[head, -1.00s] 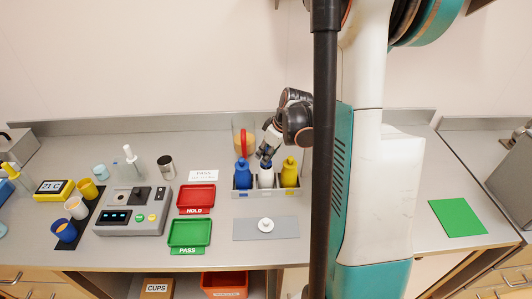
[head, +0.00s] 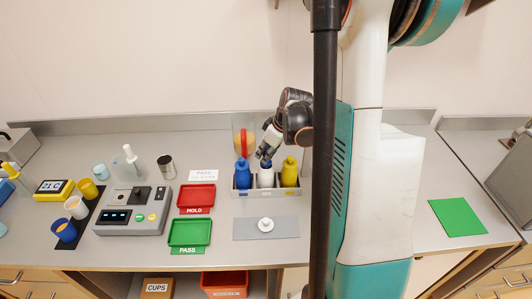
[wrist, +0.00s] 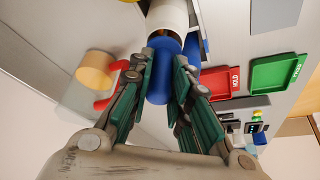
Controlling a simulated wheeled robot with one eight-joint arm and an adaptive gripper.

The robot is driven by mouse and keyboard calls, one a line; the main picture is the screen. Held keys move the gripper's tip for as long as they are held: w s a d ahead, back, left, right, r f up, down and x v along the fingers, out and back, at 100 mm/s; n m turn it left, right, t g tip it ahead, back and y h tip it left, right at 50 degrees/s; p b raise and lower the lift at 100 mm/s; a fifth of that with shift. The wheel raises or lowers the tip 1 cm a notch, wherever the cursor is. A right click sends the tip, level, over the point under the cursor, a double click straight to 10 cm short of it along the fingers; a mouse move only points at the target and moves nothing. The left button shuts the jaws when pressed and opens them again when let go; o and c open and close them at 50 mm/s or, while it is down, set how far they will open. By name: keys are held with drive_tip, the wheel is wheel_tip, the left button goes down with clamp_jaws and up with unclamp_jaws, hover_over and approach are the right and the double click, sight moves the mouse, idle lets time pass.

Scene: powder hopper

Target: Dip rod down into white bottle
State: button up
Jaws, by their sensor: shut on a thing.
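The white bottle (head: 265,178) stands upright in the middle slot of a grey rack (head: 266,194). It also shows at the top of the wrist view (wrist: 169,14). My gripper (head: 264,158) is just above the white bottle. In the wrist view my gripper (wrist: 166,62) is shut on a blue cylindrical thing (wrist: 160,80), which looks like the rod's handle, its far end close to the white bottle. The rod's thin part is hidden, so I cannot tell whether it is inside the bottle.
A blue bottle (head: 242,174) and a yellow bottle (head: 289,173) stand either side in the rack. A clear container with a red strip (head: 244,141) is behind. A white cap (head: 265,225) lies on a grey mat (head: 245,231) in front. Red (head: 197,195) and green (head: 190,232) trays are left.

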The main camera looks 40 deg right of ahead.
wheel_tip(320, 180, up, 11)
drive_tip(key=p, duration=0.7)
drive_tip(key=shift+r, duration=0.2)
drive_tip(key=shift+f, duration=0.1)
